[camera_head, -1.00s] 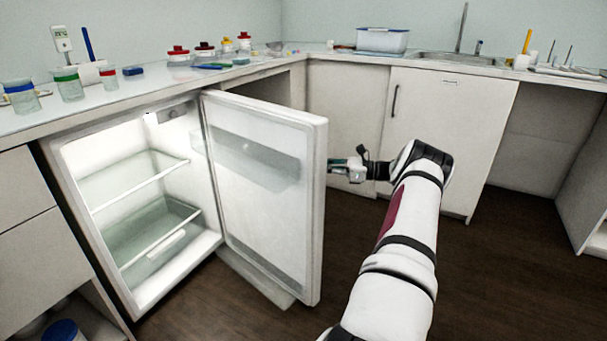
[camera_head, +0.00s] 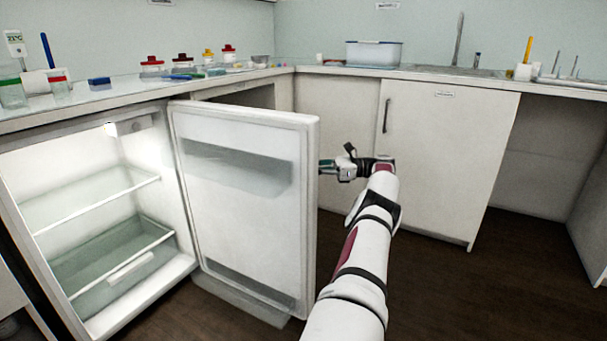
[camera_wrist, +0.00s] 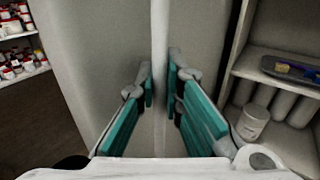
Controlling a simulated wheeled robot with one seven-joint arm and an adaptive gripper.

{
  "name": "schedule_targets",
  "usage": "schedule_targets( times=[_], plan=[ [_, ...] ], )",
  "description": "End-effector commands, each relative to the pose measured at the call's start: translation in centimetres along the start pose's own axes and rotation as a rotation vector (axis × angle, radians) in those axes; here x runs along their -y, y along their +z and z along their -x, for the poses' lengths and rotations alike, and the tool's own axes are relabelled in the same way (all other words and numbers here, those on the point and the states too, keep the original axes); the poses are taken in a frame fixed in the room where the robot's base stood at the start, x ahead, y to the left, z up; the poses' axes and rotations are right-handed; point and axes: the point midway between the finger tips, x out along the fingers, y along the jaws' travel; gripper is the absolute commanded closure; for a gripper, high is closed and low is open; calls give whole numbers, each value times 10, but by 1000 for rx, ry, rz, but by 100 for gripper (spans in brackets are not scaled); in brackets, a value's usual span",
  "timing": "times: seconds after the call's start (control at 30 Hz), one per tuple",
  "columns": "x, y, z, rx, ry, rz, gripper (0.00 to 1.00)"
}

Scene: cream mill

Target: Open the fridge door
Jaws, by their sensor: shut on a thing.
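The white fridge door (camera_head: 240,215) stands open in the head view. It swings out to the right of the fridge (camera_head: 18,205), and its inner face with door shelves shows. The lit inside has shelves and a clear drawer. My gripper (camera_head: 328,167) is at the door's free edge, with part of it hidden behind the door. In the wrist view my gripper (camera_wrist: 160,85) has its teal finger pads on both sides of a narrow, pale vertical part of the door (camera_wrist: 159,40) and is shut on it. Whether this part is the handle or the door's edge I cannot tell.
A cabinet with a dark handle (camera_head: 386,116) stands behind my gripper. The counter (camera_head: 285,72) above carries jars, a clear tub (camera_head: 374,53) and a sink. Dark floor (camera_head: 430,280) is clear to the right. Shelves with jars (camera_wrist: 252,122) show in the wrist view.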

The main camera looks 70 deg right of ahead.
Motion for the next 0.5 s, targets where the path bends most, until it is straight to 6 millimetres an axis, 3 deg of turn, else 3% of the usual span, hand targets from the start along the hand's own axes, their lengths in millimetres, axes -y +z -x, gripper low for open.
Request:
schedule_targets(
  times=[0.5],
  plan=[
    [-2,1,8,-6,-5,3,100]
  ],
)
